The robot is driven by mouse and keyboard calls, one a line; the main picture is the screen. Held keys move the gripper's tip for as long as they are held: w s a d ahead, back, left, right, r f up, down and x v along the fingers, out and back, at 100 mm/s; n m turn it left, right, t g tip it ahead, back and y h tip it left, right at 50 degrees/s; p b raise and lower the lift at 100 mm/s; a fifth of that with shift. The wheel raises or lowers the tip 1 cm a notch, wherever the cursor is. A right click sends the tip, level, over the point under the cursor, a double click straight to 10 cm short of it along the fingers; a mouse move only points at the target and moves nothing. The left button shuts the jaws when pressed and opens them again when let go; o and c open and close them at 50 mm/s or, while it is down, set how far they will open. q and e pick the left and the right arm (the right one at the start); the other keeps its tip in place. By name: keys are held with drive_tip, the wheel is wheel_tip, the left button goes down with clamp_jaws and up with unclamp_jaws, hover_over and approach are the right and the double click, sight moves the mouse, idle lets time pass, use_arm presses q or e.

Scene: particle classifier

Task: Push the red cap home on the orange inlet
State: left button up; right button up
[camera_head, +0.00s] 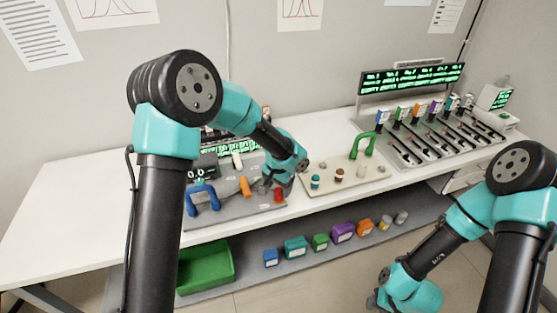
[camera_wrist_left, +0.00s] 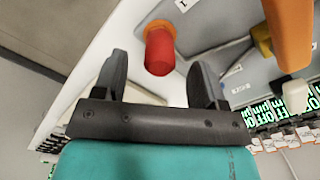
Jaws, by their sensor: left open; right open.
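The red cap (camera_head: 278,195) stands at the right front of the grey panel (camera_head: 234,211). In the left wrist view the red cap (camera_wrist_left: 160,55) shows as a short cylinder with a paler orange-red rim (camera_wrist_left: 159,27) at its far end. I cannot tell how far the cap sits on the inlet. My left gripper (camera_head: 270,186) is just above and behind the cap. In its wrist view the open fingers (camera_wrist_left: 157,60) lie either side of the cap, with gaps and nothing held. My right arm hangs low at the right; its fingertips are not visible.
An orange handle (camera_head: 245,187) and a blue handle (camera_head: 202,197) stand left of the cap. A beige board (camera_head: 345,182) with small knobs and a green arch (camera_head: 363,145) is to the right. A green bin (camera_head: 206,266) and several coloured boxes sit on the shelf below.

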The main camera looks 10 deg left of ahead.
sight(278, 189)
use_arm(q)
wheel_tip(278, 189, up, 14)
idle(0.4)
drive_tip(key=shift+f, duration=0.2)
idle(0.5)
